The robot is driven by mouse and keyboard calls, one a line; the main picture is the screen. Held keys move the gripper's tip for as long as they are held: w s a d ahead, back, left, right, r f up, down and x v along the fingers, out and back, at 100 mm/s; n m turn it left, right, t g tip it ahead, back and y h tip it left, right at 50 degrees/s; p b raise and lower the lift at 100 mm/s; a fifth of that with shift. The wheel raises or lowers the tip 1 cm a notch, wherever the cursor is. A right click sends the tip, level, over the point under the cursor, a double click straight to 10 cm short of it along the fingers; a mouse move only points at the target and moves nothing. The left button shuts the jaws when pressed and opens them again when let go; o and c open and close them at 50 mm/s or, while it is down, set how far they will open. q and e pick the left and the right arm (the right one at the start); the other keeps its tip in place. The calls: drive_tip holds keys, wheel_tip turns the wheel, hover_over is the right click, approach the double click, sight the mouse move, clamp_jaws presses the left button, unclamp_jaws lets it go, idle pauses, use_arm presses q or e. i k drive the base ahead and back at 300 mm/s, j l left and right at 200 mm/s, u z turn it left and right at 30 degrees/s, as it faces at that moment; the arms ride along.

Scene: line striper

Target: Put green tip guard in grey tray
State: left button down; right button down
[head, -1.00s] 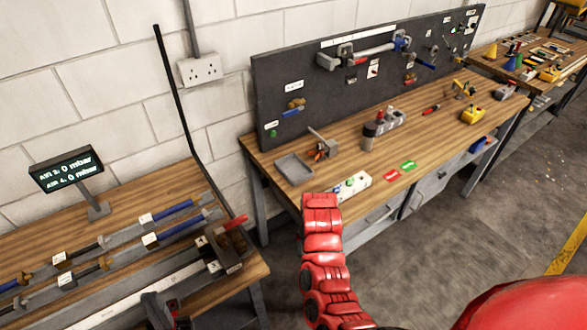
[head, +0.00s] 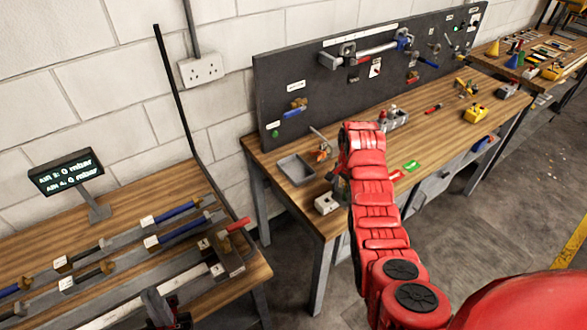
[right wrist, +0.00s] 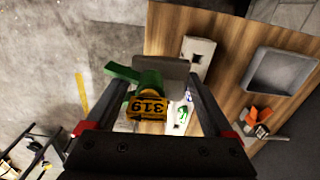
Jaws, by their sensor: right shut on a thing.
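The green tip guard (right wrist: 150,80), with an orange tag reading 319, is held between the fingers of my right gripper (right wrist: 162,78) in the right wrist view. In the head view my right gripper (head: 341,180) is over the workbench's front edge, largely hidden by my red arm; the guard cannot be made out there. The grey tray (head: 295,168) lies on the bench, left of and beyond that gripper. The tray also shows at the upper right of the right wrist view (right wrist: 287,82) and looks empty. My left gripper (head: 158,308) is at the bottom left; its jaws are unclear.
A white block (head: 327,203) sits at the bench's front edge, below my right gripper. A dark tool board (head: 330,85) stands behind. Red (head: 396,175) and green (head: 411,166) labels lie to the right.

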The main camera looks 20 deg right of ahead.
sight(296, 171)
drive_tip(key=i+j, duration=0.2)
drive_tip(key=i, duration=0.2)
drive_tip(key=i+j, duration=0.25)
drive_tip(key=i, duration=0.2)
